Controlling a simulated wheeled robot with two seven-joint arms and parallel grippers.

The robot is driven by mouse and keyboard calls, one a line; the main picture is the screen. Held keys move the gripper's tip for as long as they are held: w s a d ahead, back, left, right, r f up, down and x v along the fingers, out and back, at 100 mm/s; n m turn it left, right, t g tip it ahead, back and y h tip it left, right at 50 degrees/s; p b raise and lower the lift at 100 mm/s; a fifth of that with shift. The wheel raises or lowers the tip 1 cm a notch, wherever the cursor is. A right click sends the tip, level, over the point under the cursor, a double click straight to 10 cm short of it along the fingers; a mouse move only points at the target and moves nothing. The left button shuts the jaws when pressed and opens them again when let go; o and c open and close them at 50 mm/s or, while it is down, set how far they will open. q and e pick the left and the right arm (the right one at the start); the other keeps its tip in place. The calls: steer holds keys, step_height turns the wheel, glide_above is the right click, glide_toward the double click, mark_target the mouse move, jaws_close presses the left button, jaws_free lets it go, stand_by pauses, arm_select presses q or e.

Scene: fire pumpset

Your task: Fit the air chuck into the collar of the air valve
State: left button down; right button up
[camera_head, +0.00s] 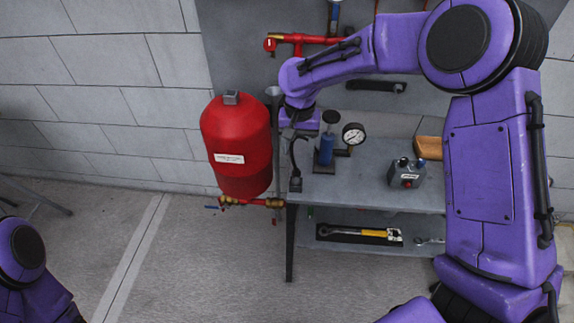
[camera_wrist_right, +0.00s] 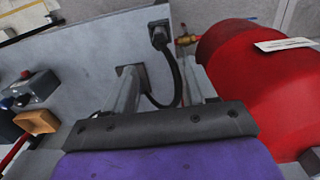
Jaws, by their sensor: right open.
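The air chuck (camera_head: 296,184) appears to be the dark fitting on a black hose at the bench's left front corner. In the right wrist view, this dark fitting (camera_wrist_right: 158,36) lies beyond my fingers, and its hose curves between them. My right gripper (camera_head: 291,131) is over the bench's left end; its open fingers (camera_wrist_right: 160,70) appear clear of the fitting. Brass fittings (camera_head: 272,202) sit below the red tank (camera_head: 237,145) and also show in the right wrist view (camera_wrist_right: 187,40). I cannot tell which part is the air valve's collar. My left gripper is out of view.
The grey bench (camera_head: 375,190) carries a blue pump (camera_head: 326,150), a pressure gauge (camera_head: 353,134) and a switch box (camera_head: 407,174). A yellow-handled tool (camera_head: 375,233) lies on the lower shelf.

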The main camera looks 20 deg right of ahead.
mark_target(297, 171)
steer(key=f, duration=0.1)
steer(key=s+f, duration=0.1)
steer(key=f, duration=0.1)
steer(key=shift+f, duration=0.25)
steer(key=shift+s+f, duration=0.1)
steer(key=shift+f, duration=0.25)
steer(key=f, duration=0.2)
steer(key=f+p, duration=0.1)
steer(key=f, duration=0.2)
steer(key=shift+w+a+f, duration=0.25)
steer(key=shift+w+f, duration=0.05)
steer(key=shift+w, duration=0.1)
steer(key=shift+f, duration=0.15)
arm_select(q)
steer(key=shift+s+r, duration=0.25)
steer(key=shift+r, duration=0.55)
arm_select(e)
steer(key=shift+s, duration=0.15)
jaws_close()
